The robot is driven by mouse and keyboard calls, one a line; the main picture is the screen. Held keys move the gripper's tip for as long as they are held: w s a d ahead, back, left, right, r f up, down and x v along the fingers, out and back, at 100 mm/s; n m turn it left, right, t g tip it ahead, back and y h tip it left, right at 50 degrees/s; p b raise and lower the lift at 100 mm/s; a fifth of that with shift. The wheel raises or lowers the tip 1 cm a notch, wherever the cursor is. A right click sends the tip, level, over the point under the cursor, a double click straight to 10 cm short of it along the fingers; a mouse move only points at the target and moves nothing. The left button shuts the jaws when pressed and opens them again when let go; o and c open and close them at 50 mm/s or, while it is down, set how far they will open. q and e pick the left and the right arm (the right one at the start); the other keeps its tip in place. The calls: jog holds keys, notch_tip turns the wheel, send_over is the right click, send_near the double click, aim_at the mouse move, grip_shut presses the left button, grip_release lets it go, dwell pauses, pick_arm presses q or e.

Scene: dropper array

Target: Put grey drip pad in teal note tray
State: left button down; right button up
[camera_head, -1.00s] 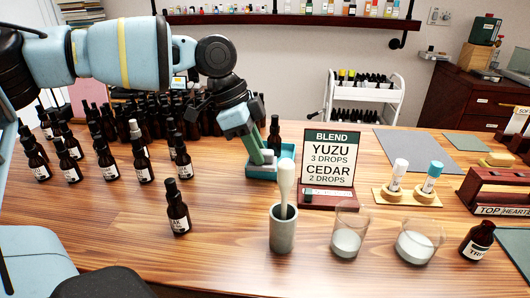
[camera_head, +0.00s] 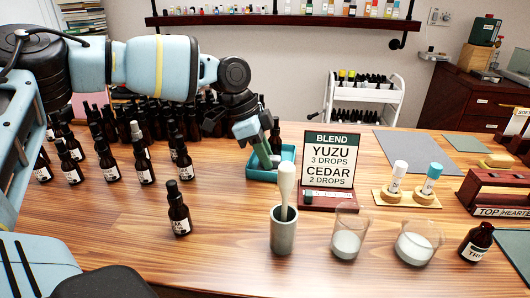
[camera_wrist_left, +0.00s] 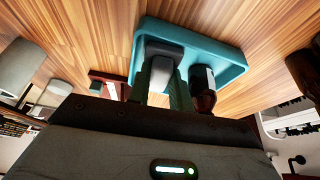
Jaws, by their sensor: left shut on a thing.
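The teal note tray (camera_head: 258,176) stands on the wooden table left of the blend sign; its rim also shows in the left wrist view (camera_wrist_left: 229,52). My left gripper (camera_head: 267,161) points down over the tray. In the left wrist view, its two green fingers (camera_wrist_left: 160,86) are shut on a dark grey block, the grey drip pad (camera_wrist_left: 165,50). The pad overlaps the tray in that view; I cannot tell whether it touches the tray floor. In the head view the fingers mostly hide the pad. My right gripper is not in view.
A dark bottle (camera_head: 275,135) stands at the tray's back right. The blend sign (camera_head: 329,165) is close on the right. Several dark bottles crowd the left; the front left table is fairly open.

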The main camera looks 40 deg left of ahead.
pick_arm(q)
jog(key=c, duration=1.5)
grip_release()
jog(key=shift+f, duration=0.15)
jog(key=shift+c, duration=0.2)
jog(key=shift+r, duration=0.35)
jog(key=v, duration=1.1)
jog(key=shift+s+a+r, duration=0.15)
jog(key=shift+r, duration=0.15)
